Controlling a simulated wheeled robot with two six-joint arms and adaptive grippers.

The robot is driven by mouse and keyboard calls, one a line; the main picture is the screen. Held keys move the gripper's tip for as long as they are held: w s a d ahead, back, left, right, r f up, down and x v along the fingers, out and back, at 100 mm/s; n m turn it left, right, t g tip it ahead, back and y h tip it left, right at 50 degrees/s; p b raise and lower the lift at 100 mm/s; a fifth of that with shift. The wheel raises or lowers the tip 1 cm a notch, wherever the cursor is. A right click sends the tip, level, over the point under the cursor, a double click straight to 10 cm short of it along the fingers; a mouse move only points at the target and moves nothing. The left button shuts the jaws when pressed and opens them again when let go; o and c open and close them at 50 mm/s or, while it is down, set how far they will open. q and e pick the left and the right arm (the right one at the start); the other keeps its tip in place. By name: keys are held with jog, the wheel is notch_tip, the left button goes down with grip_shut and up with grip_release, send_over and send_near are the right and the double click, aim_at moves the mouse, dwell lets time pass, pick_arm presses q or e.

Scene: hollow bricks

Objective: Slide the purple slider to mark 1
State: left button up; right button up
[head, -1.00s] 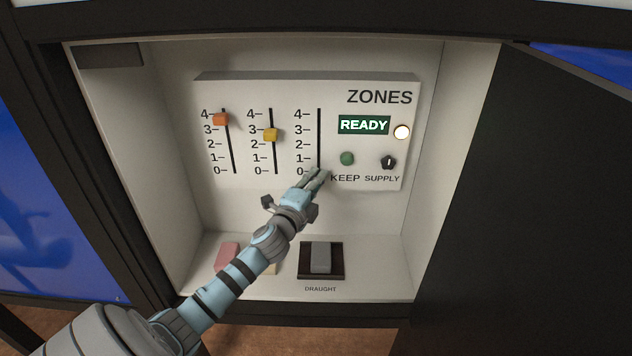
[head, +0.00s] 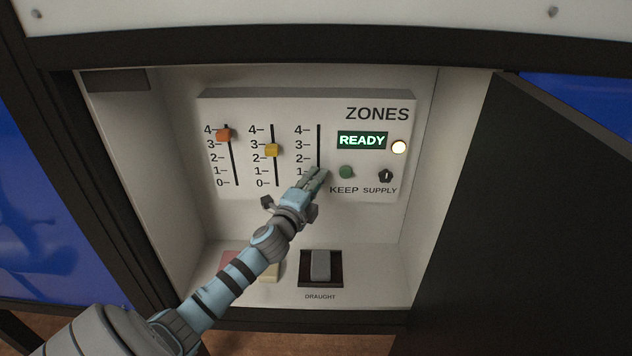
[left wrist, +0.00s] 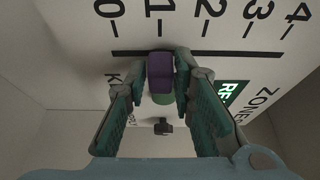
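The purple slider (left wrist: 160,72) sits on the dark slot (left wrist: 230,53) of the rightmost scale, level with mark 1 (left wrist: 161,8) in the left wrist view. In the head view my fingers hide it. My left gripper (head: 316,175) reaches up from the lower left to the lower part of that slot. In the left wrist view its fingers (left wrist: 162,75) stand on both sides of the purple slider and look closed on it. My right gripper is not in view.
An orange slider (head: 223,135) and a yellow slider (head: 271,150) sit on the other scales. The green KEEP button (head: 346,172) and the SUPPLY knob (head: 386,176) are close right of my fingers. The lit display (head: 362,140) reads READY. A grey DRAUGHT rocker (head: 320,265) lies below. The dark door (head: 530,220) stands open.

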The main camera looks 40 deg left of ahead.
pick_arm(q)
jog(key=shift+o, duration=1)
jog(key=v, duration=1.2)
